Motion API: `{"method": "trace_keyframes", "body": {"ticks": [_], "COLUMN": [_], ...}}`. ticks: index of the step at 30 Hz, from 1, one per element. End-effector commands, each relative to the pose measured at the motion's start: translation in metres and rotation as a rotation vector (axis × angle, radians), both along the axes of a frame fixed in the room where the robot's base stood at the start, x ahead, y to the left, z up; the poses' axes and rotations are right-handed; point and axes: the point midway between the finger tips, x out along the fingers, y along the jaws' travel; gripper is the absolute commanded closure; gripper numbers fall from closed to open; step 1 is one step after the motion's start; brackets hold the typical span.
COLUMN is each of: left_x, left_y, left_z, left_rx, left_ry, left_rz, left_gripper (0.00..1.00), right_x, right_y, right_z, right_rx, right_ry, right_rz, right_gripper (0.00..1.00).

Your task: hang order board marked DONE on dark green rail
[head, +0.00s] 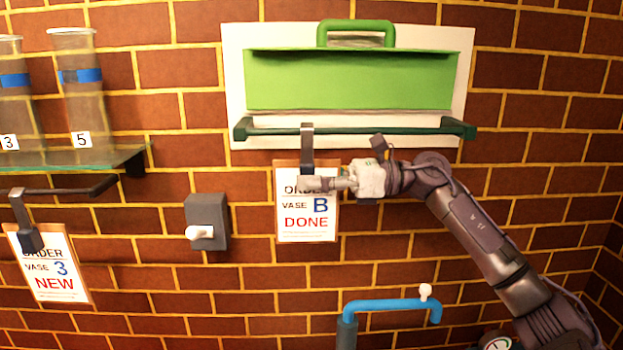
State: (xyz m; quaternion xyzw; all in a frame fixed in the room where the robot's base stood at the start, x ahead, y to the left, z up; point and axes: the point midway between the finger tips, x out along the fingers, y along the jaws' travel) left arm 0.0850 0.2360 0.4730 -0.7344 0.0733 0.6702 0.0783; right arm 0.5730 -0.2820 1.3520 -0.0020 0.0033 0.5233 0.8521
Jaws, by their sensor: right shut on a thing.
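The order board marked DONE (306,222) reads "ORDER VASE B DONE" and hangs roughly upright. Its grey hook (307,140) reaches up over the dark green rail (380,129), near the rail's left end. My right gripper (325,184) comes in from the right and is shut on the DONE board near its top. The gripper hides part of the word ORDER. Whether the hook bears on the rail or is just above it, I cannot tell. My left gripper is not in view.
Another board marked NEW (55,268) hangs from a dark rail (75,190) at left. Glass vases (82,100) stand on a glass shelf (100,158). A grey switch box (207,222), a green box-like fixture (350,80) and a blue pipe (390,306) are on the brick wall.

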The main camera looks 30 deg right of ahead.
Motion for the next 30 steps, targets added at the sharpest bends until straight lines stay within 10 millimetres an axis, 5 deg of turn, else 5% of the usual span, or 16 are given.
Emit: {"method": "trace_keyframes", "body": {"ticks": [8,9,13,23,30], "left_x": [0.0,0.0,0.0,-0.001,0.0], "left_y": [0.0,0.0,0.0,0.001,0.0], "left_z": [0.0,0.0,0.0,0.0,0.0], "left_rx": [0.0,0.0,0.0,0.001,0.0], "left_ry": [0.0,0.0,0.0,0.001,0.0], "left_rz": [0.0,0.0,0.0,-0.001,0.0], "left_gripper": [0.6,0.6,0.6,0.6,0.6], "right_x": [0.0,0.0,0.0,0.0,-0.014], "right_y": [0.0,0.0,0.0,-0.001,-0.031], "right_z": [0.001,0.001,0.001,-0.001,-0.001], "right_rx": [0.001,0.001,0.001,0.0,-0.001], "right_ry": [-0.002,-0.002,0.0,0.001,0.004], "right_rz": [0.0,0.0,0.0,0.0,-0.005], "right_gripper": [1.0,0.64,0.43,0.42,0.42]}}
